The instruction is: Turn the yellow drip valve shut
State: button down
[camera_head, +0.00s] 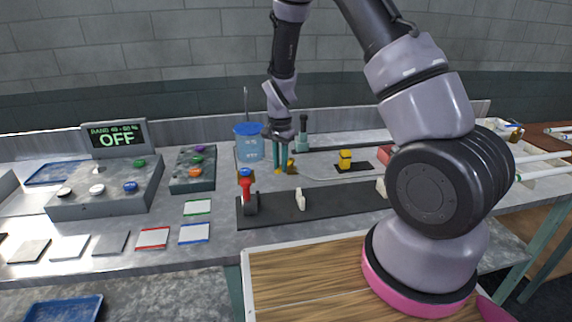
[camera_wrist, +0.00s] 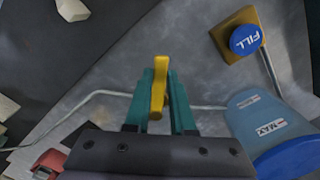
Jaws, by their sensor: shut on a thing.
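The yellow drip valve (camera_wrist: 158,88) shows in the wrist view as a slim yellow handle. My gripper (camera_wrist: 163,90) has its two teal fingers on either side of it and is shut on it. The handle stands upright in that view, roughly across the pale thin tube (camera_wrist: 100,94) that runs behind the fingers. In the head view my gripper (camera_head: 281,164) points down at the bench behind the dark mat, with a bit of yellow at its tips. The valve's body is mostly hidden by the fingers.
A blue water vessel (camera_head: 249,143) marked MAX stands close beside my gripper. A blue FILL button (camera_wrist: 246,39) on a brown-yellow base is near. A red burner-like thing (camera_head: 247,188) stands on the dark mat (camera_head: 340,201). A control box (camera_head: 110,188) is at left; its display reads OFF.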

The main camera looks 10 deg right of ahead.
jog(key=m, duration=0.1)
jog(key=w+a+m, duration=0.1)
jog(key=m, duration=0.1)
jog(key=w+m, duration=0.1)
jog(key=shift+w+a+m, duration=0.25)
jog(key=shift+a+m, duration=0.05)
jog(key=shift+a, duration=0.05)
jog(key=shift+w+a+m, duration=0.15)
jog(key=shift+w+m, duration=0.55)
jog(key=shift+m, duration=0.5)
jog(key=shift+w+a+m, duration=0.1)
jog(key=shift+w+m, duration=0.55)
jog(key=shift+m, duration=0.55)
jog(key=c, duration=0.8)
grip_release()
jog(key=shift+o, duration=0.2)
notch_tip(320, 180, up, 11)
